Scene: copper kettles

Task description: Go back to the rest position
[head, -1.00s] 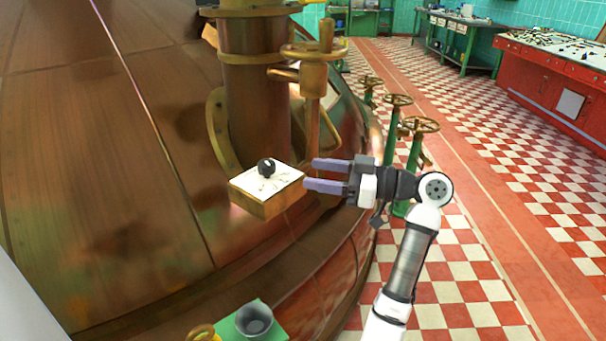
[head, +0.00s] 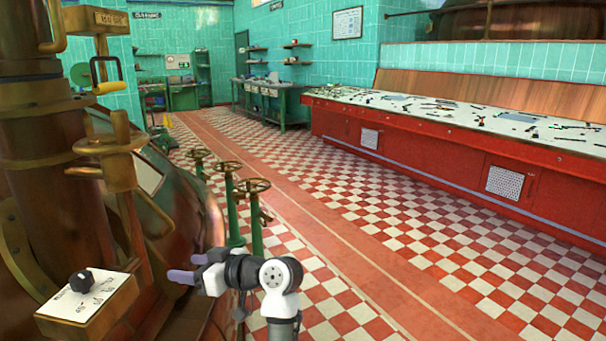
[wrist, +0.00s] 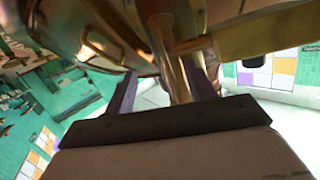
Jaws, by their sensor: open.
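My gripper (head: 188,268) is open and empty in the head view, at the lower left. Its purple fingers point left toward the box with the black knob (head: 80,281), with a gap between them and the box. In the wrist view the two dark fingers of my gripper (wrist: 160,88) are spread apart, with nothing held between them. Copper pipework (wrist: 172,50) lies beyond the fingers there.
The copper kettle (head: 190,215) and its thick pipe (head: 50,170) stand at left. Green valve stands with brass handwheels (head: 253,186) rise just behind my gripper. A long red console (head: 450,145) runs along the right. The checkered floor (head: 400,240) between is clear.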

